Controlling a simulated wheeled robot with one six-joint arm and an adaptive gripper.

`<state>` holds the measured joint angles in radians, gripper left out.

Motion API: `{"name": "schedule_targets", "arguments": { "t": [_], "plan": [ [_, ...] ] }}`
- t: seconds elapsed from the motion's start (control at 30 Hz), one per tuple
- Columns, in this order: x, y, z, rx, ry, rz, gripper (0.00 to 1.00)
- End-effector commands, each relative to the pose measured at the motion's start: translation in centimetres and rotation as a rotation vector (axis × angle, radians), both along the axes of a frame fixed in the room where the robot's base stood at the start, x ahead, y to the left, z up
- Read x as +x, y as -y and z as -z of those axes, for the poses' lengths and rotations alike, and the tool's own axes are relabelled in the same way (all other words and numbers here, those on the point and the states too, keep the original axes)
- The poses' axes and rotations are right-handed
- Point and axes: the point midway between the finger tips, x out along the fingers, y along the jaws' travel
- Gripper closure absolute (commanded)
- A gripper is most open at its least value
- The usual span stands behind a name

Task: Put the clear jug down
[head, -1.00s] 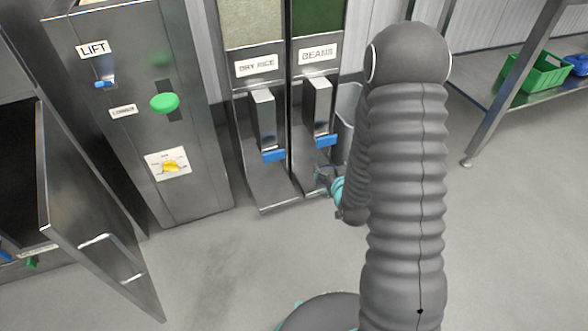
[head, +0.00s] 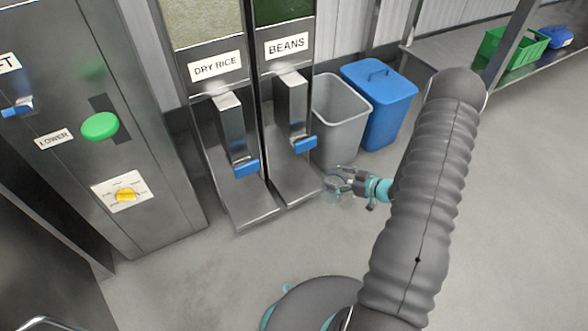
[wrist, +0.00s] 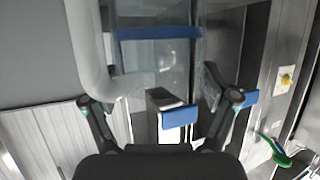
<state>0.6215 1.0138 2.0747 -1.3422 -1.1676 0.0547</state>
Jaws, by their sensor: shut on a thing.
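The clear jug (head: 333,191) is see-through and hard to make out in the head view, just right of the beans dispenser's foot. My gripper (head: 345,180) is shut on it. In the wrist view the clear jug (wrist: 155,75) stretches up between my two fingers, with a blue band showing on or through it. My gripper (wrist: 160,105) has one finger on each side there. No filling is clearly visible in the jug. I cannot tell whether its base touches anything.
The beans dispenser (head: 290,110) and dry rice dispenser (head: 228,130) have blue levers. A grey bin (head: 340,115) and a blue bin (head: 378,105) stand behind the jug. A steel panel (head: 150,160) with a green knob is at left. The grey floor (head: 210,270) in front is clear.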

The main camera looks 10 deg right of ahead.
Motion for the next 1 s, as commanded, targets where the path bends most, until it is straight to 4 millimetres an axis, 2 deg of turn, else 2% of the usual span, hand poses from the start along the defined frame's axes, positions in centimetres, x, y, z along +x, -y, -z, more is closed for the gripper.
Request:
{"name": "schedule_targets", "arguments": {
  "t": [0.2,0.5,0.6,0.87,1.0],
  "plan": [
    [3.6,-3.8,0.0,-0.002,0.001,-0.018,0.72],
    [8.4,-7.8,0.0,-0.001,0.001,-0.015,0.72],
    [9.4,-8.5,0.0,0.001,0.001,-0.011,0.72],
    [10.5,-9.4,0.0,-0.001,0.000,-0.009,0.72],
    [12.0,-10.8,0.0,0.000,0.001,-0.011,0.72]
  ]
}}
